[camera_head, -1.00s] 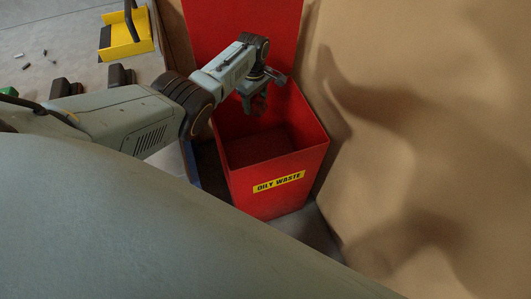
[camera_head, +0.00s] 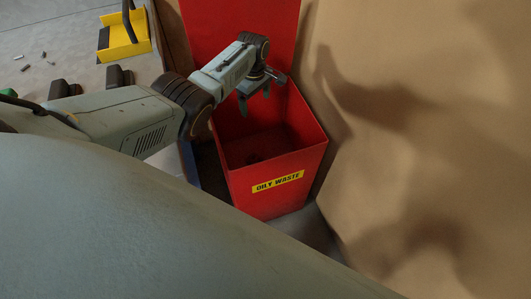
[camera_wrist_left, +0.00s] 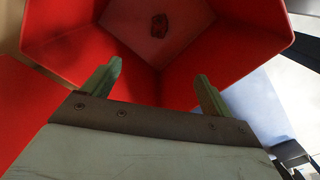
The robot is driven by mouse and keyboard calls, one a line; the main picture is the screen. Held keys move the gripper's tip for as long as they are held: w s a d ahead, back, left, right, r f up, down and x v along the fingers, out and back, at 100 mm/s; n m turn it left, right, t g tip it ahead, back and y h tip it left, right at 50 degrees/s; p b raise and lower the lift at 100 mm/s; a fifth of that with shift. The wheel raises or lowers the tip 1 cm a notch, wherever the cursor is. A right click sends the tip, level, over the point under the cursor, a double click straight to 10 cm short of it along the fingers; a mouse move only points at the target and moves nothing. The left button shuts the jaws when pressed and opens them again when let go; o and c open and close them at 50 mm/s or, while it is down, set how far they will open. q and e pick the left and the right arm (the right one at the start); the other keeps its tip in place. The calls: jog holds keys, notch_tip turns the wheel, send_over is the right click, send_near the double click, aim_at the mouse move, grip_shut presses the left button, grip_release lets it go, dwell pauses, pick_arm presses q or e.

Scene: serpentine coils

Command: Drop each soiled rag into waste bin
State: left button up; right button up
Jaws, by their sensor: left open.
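The red waste bin (camera_head: 245,185) carries a yellow "OILY WASTE" label, and its red lid stands up behind it. My left gripper (camera_head: 255,103) is open and empty above the bin's opening. In the left wrist view the two green fingers of my left gripper (camera_wrist_left: 155,90) are spread wide over the bin (camera_wrist_left: 70,55). A small dark red rag (camera_wrist_left: 159,26) lies on the bin floor, apart from the fingers. It shows as a dark patch in the head view. My right gripper is not in view.
A tan wall (camera_head: 430,110) stands close on the right of the bin. A yellow dustpan-like tray (camera_head: 125,40) with a dark handle lies at the top left. Several small metal bits and dark blocks (camera_head: 65,88) lie on the grey surface there.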

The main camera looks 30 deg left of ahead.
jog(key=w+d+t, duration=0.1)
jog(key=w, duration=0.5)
pick_arm(q)
notch_tip(320, 180, up, 12)
jog(key=p, duration=0.5)
jog(key=shift+r+p, duration=0.2)
jog(key=shift+p, duration=0.2)
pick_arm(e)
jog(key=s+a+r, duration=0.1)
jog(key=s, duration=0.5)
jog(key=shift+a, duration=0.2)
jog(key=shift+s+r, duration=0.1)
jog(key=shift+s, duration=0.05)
